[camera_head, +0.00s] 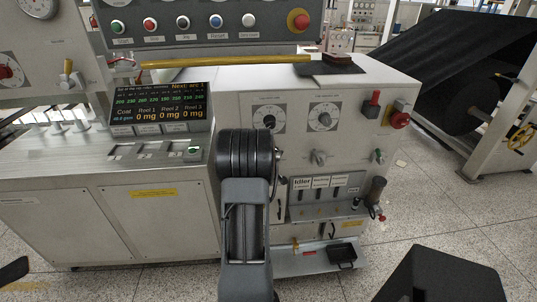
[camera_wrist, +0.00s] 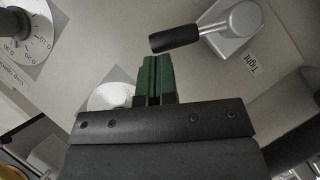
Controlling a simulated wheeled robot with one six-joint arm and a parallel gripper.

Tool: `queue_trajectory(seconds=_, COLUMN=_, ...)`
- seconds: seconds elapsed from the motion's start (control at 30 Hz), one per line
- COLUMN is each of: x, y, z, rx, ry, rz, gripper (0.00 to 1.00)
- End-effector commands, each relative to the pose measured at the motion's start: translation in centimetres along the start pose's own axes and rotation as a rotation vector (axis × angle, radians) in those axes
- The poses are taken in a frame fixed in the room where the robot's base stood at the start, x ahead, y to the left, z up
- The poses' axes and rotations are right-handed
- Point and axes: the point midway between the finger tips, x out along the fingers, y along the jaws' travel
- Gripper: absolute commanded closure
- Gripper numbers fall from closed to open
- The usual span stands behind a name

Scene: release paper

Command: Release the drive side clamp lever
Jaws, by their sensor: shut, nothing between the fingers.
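A clamp lever with a black grip (camera_wrist: 175,38) and a grey metal hub (camera_wrist: 238,22) shows at the top of the wrist view. A label reading "Tight" (camera_wrist: 249,64) is beside its hub. My gripper (camera_wrist: 156,62) has green fingers pressed together, with nothing between them. In the picture, the fingertips are just below the black grip; I cannot tell whether they touch it. In the head view my own arm hides the gripper. A small grey lever (camera_head: 318,157) shows there below the right dial; I cannot tell whether it is the same lever.
A dial (camera_wrist: 18,38) is at the left of the wrist view, and a pale round part (camera_wrist: 108,97) is partly behind the gripper. The machine front carries two dials (camera_head: 323,117), a red-handled switch (camera_head: 372,101) and a red knob (camera_head: 399,116).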

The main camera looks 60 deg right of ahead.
Motion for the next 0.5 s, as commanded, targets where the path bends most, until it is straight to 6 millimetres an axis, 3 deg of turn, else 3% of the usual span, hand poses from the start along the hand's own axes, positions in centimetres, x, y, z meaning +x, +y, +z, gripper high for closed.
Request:
queue_trajectory(seconds=0.27, x=-3.0, y=1.5, z=-2.5, rx=0.001, ry=-0.002, rz=0.000, gripper=1.00)
queue_trajectory(seconds=0.5, x=-8.0, y=0.8, z=-2.2, rx=0.001, ry=0.004, rz=-0.001, gripper=1.00)
